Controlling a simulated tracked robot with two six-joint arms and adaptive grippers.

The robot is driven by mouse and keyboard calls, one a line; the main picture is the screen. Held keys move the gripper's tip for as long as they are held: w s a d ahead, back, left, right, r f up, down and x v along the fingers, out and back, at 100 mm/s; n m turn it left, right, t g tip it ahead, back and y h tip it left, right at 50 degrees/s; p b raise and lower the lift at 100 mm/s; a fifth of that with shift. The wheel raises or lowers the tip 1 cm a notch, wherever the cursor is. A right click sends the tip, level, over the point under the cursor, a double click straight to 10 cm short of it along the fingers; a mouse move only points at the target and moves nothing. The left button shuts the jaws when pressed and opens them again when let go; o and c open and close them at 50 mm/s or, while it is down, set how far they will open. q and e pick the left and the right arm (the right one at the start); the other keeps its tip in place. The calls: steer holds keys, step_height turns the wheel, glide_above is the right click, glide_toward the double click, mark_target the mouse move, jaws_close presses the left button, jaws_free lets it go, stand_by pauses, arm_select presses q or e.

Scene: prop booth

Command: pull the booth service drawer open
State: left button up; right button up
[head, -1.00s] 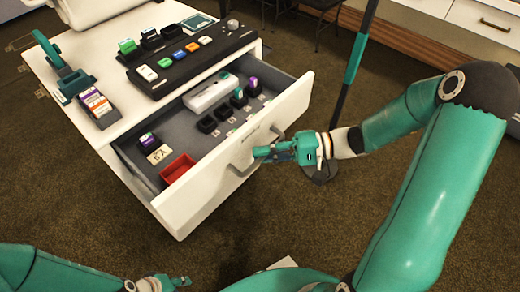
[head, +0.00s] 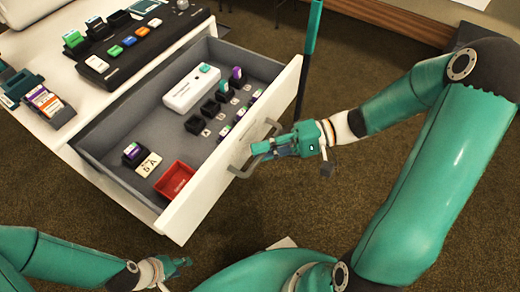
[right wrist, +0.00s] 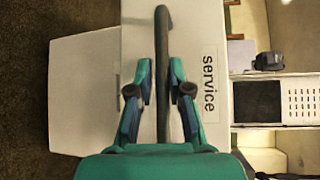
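The service drawer (head: 205,207) is pulled well out of the white cabinet (head: 55,125), and its grey interior is exposed. A grey bar handle (head: 240,172) is on its front. My right gripper (head: 264,149) is at this handle. In the right wrist view the handle (right wrist: 162,35) runs between the two fingers of my right gripper (right wrist: 161,85), which are closed in around it. The front there carries a "service" label (right wrist: 209,83). My left gripper (head: 181,264) is low in the head view, away from the drawer; its finger gap is too small to judge.
The drawer holds a white box (head: 191,88), a red tray (head: 176,180), a numbered card (head: 148,164) and several small dark holders. A black button panel (head: 135,48) sits on the cabinet top. Carpet is clear in front.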

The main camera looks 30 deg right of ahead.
steer(key=o, duration=0.3)
steer(key=v, duration=1.2)
steer(key=shift+f, duration=0.1)
